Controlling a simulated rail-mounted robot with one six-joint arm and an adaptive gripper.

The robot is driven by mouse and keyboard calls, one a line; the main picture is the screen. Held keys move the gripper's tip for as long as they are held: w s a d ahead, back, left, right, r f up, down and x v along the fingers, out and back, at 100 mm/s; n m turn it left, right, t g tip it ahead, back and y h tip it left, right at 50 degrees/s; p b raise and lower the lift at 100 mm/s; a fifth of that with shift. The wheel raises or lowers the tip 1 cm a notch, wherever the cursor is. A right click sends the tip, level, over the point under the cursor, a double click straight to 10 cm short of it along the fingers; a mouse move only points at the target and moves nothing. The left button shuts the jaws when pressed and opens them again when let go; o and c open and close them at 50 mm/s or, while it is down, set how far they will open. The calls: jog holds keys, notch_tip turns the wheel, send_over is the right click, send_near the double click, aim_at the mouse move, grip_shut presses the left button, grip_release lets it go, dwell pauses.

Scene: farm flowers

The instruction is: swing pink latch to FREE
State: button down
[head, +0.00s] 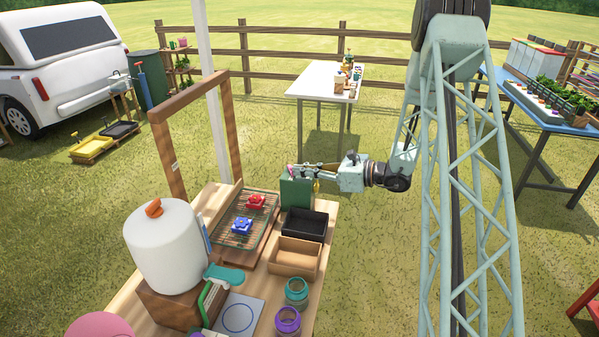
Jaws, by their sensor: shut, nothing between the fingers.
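A dark green box (296,193) stands at the far right corner of the wooden bench. A small pink piece (291,170) shows at its top left and may be the pink latch. Its position and any FREE marking are too small to read. My gripper (304,168) reaches in from the right, roughly level, with its fingers over or beside the top of the green box. The fingers are shut with nothing between them. I cannot tell whether they touch the pink piece. A small yellow piece (317,186) shows at the box's right side.
A black tray (305,225) and a tan tray (293,257) sit in front of the green box. A wire rack (236,232) with red and blue flowers lies to the left. A wooden frame (163,157) rises behind it. Open grass lies right of the bench.

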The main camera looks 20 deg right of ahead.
jog(key=shift+a+b, duration=0.4)
jog(key=shift+a, duration=0.9)
dwell(0.6)
jog(key=s+a+v, duration=0.2)
jog(key=v, duration=1.1)
jog(key=shift+s+p, duration=0.25)
jog(key=shift+p, duration=0.2)
jog(key=shift+d+r, duration=0.1)
jog(key=shift+d, duration=0.05)
